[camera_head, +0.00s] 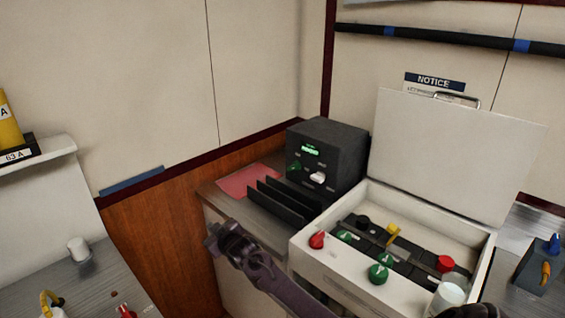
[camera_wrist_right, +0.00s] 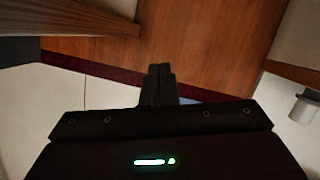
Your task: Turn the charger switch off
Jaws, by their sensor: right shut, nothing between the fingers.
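The charger appears to be the dark box (camera_head: 325,160) with a lit green display, standing at the back of the counter in the head view. Its front carries a white switch (camera_head: 317,177) and a green knob (camera_head: 294,166); the switch position is too small to tell. My right gripper (camera_head: 213,238) is in front of the counter, left of and below the box, apart from it. Its fingers are shut and empty, and they also show in the right wrist view (camera_wrist_right: 160,72), pointing toward the wood panel. My left gripper is not in view.
Black upright plates (camera_head: 280,203) stand before the dark box, beside a red sheet (camera_head: 248,180). An open white case (camera_head: 340,271) with coloured knobs and a raised lid (camera_head: 450,150) stands to the right. A metal counter (camera_head: 100,285) is at lower left.

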